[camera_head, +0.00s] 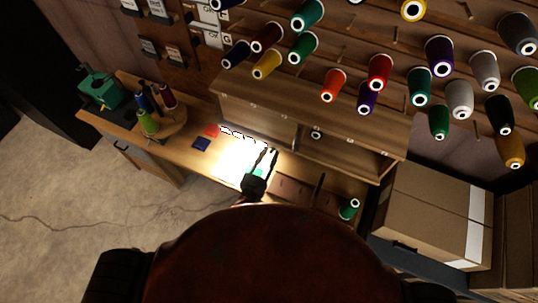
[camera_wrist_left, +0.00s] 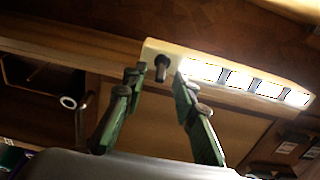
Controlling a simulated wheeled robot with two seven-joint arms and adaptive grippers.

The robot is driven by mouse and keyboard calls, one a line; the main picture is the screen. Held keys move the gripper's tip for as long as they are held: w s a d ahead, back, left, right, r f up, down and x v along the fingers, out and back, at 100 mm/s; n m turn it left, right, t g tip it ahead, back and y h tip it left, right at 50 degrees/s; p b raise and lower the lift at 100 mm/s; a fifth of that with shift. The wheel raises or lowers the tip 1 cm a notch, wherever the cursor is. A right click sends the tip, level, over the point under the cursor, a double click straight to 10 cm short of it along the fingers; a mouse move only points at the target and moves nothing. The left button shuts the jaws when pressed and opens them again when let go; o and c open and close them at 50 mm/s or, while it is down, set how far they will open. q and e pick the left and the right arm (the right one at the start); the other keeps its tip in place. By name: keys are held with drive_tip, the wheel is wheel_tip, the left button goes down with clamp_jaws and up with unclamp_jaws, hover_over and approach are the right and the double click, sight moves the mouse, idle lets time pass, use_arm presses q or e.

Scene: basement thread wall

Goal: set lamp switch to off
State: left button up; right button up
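The lamp is a pale bar (camera_wrist_left: 228,76) with several bright lit panels, seen in the left wrist view. Its switch is a small dark knob (camera_wrist_left: 162,66) at the bar's left end, beside the first lit panel. In the head view the lamp (camera_head: 243,134) shows as a bright strip under the shelf edge, and its switch cannot be made out. My left gripper (camera_head: 267,154) is open in front of the lamp. In the left wrist view my left gripper (camera_wrist_left: 158,78) has its fingers on either side of the switch, with a gap; contact cannot be told. My right gripper is not in view.
A wooden shelf (camera_head: 290,115) stands on the workbench (camera_head: 183,151). Thread spools (camera_head: 380,72) hang on the wall above. A green machine (camera_head: 100,90) and a spool stand (camera_head: 165,122) are at left. Cardboard boxes (camera_head: 425,215) stand at right.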

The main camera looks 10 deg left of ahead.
use_arm(q)
drive_tip(key=shift+c, duration=0.7)
clamp_jaws()
drive_tip(key=f+t+b, duration=0.1)
drive_tip(key=t+b, duration=0.1)
drive_tip(key=b, duration=0.8)
drive_tip(key=shift+f+h, duration=0.25)
drive_tip(key=shift+h, duration=0.15)
drive_tip(key=shift+r+t+b, duration=0.2)
drive_tip(key=shift+t+b, duration=0.1)
drive_tip(key=shift+b, duration=0.4)
